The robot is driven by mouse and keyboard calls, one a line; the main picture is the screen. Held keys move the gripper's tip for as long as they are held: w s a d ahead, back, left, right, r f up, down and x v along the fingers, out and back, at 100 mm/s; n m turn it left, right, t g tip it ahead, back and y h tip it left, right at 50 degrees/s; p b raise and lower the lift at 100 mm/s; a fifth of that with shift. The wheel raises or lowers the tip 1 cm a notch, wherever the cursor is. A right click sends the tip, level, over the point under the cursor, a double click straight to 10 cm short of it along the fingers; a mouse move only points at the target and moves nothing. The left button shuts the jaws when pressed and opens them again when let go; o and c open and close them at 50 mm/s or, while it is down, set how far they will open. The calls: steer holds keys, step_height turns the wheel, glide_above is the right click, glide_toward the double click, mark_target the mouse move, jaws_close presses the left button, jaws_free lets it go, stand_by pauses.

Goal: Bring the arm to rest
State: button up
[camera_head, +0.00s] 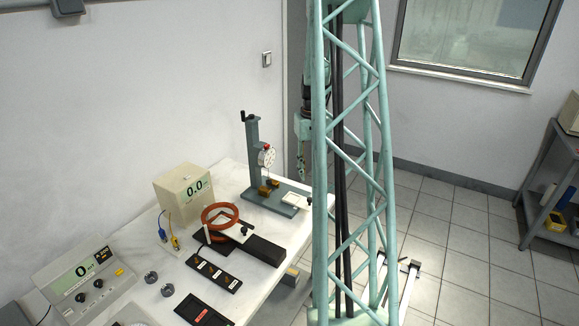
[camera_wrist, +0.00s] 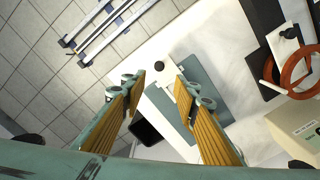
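My gripper (camera_wrist: 159,84) shows in the wrist view with its two yellow-padded fingers spread apart and nothing between them. Beneath the gap lie the edge of the white table and the grey-green base (camera_wrist: 205,85) of the gauge stand, with a small white plate on it. In the head view my arm hangs beyond the table's far right end, partly hidden by my lattice column. There my gripper (camera_head: 301,176) points downward, right of the gauge stand (camera_head: 252,150); its fingertips are too small to make out.
On the table (camera_head: 275,225) stand an orange-red coil (camera_head: 220,207), a black block (camera_head: 265,250), a beige meter box (camera_head: 184,193) reading 0.0 and a console (camera_head: 80,278). A shelf (camera_head: 555,190) stands far right.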

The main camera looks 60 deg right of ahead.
stand_by(0.4)
steer(key=w+a+r+n, duration=0.1)
steer(key=w+a+r, duration=0.2)
steer(key=a+r, duration=0.5)
steer(key=w+a+r+n+t+h, duration=0.1)
steer(key=w+a+r, duration=0.2)
steer(key=a+r, duration=0.6)
steer(key=w+a+r+n, duration=0.1)
steer(key=w+a+r, duration=0.3)
steer(key=a, duration=0.7)
steer(key=s+a+r+n, duration=0.1)
steer(key=s+a+r, duration=0.15)
steer(key=a, duration=0.35)
steer(key=s+a+r+n+t, duration=0.1)
steer(key=s+a+r, duration=0.1)
steer(key=a+r, duration=0.3)
steer(key=s+a+r+n, duration=0.1)
steer(key=s+a+r, duration=0.1)
steer(key=a, duration=0.4)
steer(key=s+a+n+t+y+b, duration=0.1)
steer(key=s+a+n+t+b, duration=0.1)
steer(key=s+a, duration=1.7)
steer(key=shift+s+f, duration=0.3)
steer(key=shift+s, duration=1)
